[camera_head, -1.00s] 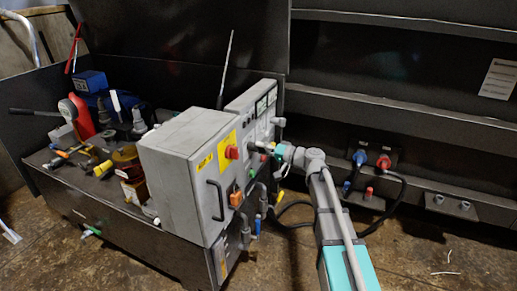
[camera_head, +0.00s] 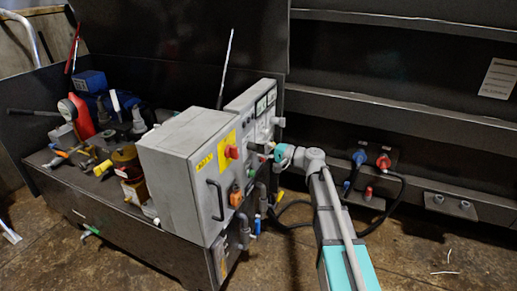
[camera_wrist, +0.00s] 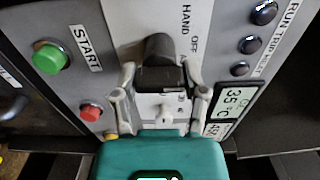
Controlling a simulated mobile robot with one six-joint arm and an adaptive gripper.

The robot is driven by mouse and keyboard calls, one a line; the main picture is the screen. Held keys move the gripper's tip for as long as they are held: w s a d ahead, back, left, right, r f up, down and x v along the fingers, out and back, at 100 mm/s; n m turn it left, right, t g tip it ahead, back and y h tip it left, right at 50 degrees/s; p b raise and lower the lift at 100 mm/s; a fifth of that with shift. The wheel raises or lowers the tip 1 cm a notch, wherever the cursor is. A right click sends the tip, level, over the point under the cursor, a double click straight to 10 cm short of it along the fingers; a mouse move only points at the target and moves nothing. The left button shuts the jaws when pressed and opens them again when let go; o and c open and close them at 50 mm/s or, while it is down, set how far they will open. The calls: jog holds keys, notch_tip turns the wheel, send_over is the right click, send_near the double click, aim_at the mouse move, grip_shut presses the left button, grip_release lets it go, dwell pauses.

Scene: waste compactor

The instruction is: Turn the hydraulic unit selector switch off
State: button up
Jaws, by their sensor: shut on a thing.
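The selector switch (camera_wrist: 159,47) is a black knob on a light grey panel in the wrist view. The words HAND and OFF are printed to its upper right. My gripper (camera_wrist: 160,76) has its two grey fingers on either side of the knob, shut on it. The fingers hide part of the knob's base, so its exact pointing is hard to tell. In the head view my gripper (camera_head: 270,150) is at the front of the grey control panel (camera_head: 245,104), and the knob itself cannot be made out.
A green START button (camera_wrist: 50,58) and a red button (camera_wrist: 91,111) lie left of the knob. Several dark lamps and a 35 °C display (camera_wrist: 236,105) lie right. A grey cabinet (camera_head: 172,170) with a red switch (camera_head: 231,152) and handle stands left of my arm.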

jog(key=shift+w+d, duration=0.15)
jog(key=shift+w, duration=0.05)
jog(key=o, duration=1)
jog(key=shift+c, duration=0.2)
jog(key=shift+o, duration=1)
jog(key=shift+s, duration=0.1)
jog(key=shift+s, duration=0.1)
jog(key=v, duration=1.1)
jog(key=shift+d, duration=0.4)
jog(key=shift+s, duration=0.15)
